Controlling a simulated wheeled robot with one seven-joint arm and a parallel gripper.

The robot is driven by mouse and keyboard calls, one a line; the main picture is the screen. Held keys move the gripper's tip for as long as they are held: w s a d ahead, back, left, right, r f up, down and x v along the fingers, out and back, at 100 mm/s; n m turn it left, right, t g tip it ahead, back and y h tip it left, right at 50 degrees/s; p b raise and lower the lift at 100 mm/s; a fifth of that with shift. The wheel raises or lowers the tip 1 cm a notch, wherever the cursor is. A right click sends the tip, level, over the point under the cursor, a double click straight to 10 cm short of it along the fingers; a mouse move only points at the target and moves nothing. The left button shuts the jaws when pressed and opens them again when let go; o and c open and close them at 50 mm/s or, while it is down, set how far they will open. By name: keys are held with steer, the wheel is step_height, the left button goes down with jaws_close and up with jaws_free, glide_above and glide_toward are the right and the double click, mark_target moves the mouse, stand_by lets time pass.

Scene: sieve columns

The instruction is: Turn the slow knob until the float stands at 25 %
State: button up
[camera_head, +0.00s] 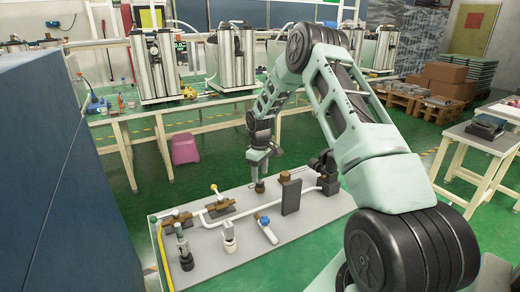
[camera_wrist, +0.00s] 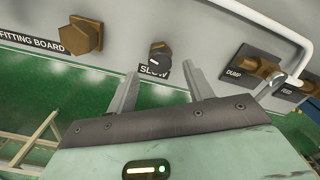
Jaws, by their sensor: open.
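The slow knob (camera_wrist: 160,54) is a small dark knob with a pale mark on its face, beside a black "SLOW" label (camera_wrist: 154,70) on a grey board. My gripper (camera_wrist: 162,76) is open, its two grey fingers spread to either side of the knob in the wrist view. The fingertips appear short of the knob, with no contact visible. In the head view my gripper (camera_head: 260,184) points down over the back part of the board (camera_head: 215,258), and the knob cannot be made out there. I cannot make out a float or its scale in either view.
A brass hex fitting (camera_wrist: 85,36) stands left of the knob. Brass valves labelled "DUMP" (camera_wrist: 258,66) and "FEED" are to its right, with a white pipe (camera_wrist: 270,22). A dark upright block (camera_head: 291,197) stands right of my gripper. Metal columns (camera_head: 156,66) stand on the bench behind.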

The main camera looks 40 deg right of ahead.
mark_target(260, 182)
step_height(260, 182, up, 14)
steer(key=b, duration=0.1)
steer(key=shift+b, duration=0.35)
steer(key=shift+f, duration=0.1)
stand_by(0.3)
